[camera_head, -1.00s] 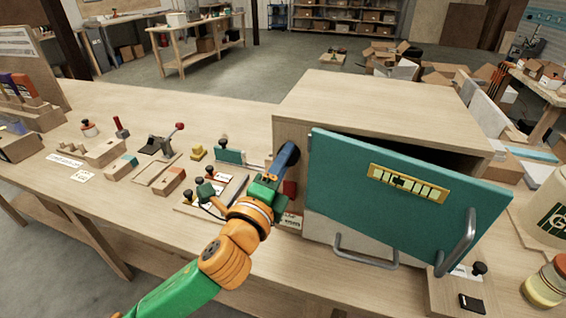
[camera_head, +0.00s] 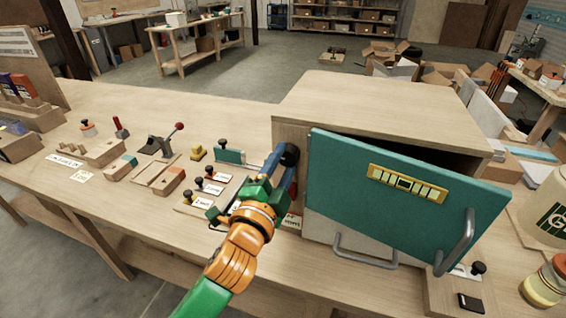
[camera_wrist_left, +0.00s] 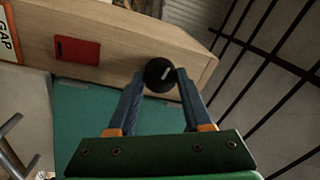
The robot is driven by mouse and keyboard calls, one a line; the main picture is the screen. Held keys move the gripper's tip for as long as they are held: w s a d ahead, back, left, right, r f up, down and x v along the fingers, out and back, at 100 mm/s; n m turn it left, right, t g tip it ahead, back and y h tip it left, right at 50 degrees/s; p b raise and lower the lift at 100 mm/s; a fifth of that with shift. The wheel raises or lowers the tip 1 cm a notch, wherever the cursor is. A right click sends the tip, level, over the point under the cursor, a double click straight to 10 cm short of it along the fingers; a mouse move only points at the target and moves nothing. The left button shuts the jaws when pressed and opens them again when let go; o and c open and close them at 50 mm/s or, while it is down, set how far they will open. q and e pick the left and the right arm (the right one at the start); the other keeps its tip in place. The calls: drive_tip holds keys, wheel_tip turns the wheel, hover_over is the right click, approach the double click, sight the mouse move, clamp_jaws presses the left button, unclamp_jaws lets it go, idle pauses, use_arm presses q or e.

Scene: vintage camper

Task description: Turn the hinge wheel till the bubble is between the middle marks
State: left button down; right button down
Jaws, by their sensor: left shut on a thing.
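The hinge wheel, a small black knob (camera_head: 290,153), sits on the left side of the wooden box. It also shows in the left wrist view (camera_wrist_left: 159,73) with a pale line across its face. My left gripper (camera_head: 285,163) is shut on the wheel, with one blue finger on each side of it (camera_wrist_left: 161,80). The teal door (camera_head: 350,205) hangs tilted on the box front. A yellow level (camera_head: 374,174) is on the door. Its dark-edged bubble looks near the middle, but is too small to place exactly between the marks. My right gripper is not in view.
The wooden box (camera_head: 370,100) stands on the bench. A grey door handle (camera_head: 458,243) sticks out at right. A jar (camera_head: 546,285) stands at lower right.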

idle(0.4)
use_arm(q)
drive_tip(key=c, duration=0.6)
unclamp_jaws()
drive_tip(key=b+v, duration=0.1)
drive_tip(key=v, duration=0.6)
drive_tip(key=shift+b, duration=0.35)
